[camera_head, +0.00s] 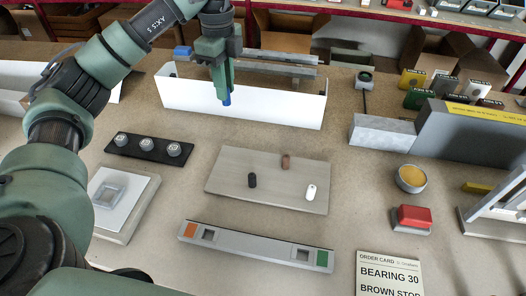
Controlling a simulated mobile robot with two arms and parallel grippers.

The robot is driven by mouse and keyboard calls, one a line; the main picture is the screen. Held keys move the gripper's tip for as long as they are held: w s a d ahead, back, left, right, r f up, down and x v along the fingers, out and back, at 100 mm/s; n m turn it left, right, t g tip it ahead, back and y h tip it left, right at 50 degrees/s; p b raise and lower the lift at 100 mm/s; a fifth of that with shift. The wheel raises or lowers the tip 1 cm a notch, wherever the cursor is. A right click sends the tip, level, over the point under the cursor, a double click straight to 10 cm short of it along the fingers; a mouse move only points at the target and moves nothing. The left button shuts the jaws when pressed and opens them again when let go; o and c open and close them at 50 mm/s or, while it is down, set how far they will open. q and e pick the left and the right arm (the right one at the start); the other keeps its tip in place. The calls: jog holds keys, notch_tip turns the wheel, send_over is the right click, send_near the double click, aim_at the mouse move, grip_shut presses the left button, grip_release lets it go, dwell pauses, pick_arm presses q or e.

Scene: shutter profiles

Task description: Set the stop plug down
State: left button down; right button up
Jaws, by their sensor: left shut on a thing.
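My left gripper (224,88) is shut on a small blue plug (227,99), mostly hidden by the fingers. It is in front of the long white bin (250,108), behind the grey board. On the grey board (225,182) stand a black plug (252,180), a brown plug (286,162) and a white plug (311,192), apart from each other. A grey shutter profile (255,246) lies in front, with an orange end and a green end and a square opening near each. My right gripper is not in view.
A black strip with several round bearings (147,144) and a white square plate (122,190) lie left. At right are a red button block (411,218), a round yellow-topped pot (410,178) and a grey machine (465,132). An order card (389,272) reads "BEARING 30" and "BROWN STOP".

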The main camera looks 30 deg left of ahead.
pick_arm(q)
jog(key=f, duration=1.5)
jog(key=shift+s+d, duration=0.1)
jog(key=shift+s, duration=0.3)
notch_tip(320, 180, down, 3)
jog(key=shift+f+p, duration=0.2)
jog(key=shift+p, duration=0.15)
jog(key=shift+f, duration=0.4)
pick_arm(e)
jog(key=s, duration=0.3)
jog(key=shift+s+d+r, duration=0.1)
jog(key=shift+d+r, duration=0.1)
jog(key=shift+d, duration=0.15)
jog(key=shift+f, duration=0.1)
pick_arm(q)
jog(key=c, duration=1.3)
grip_release()
jog(key=shift+f, duration=0.1)
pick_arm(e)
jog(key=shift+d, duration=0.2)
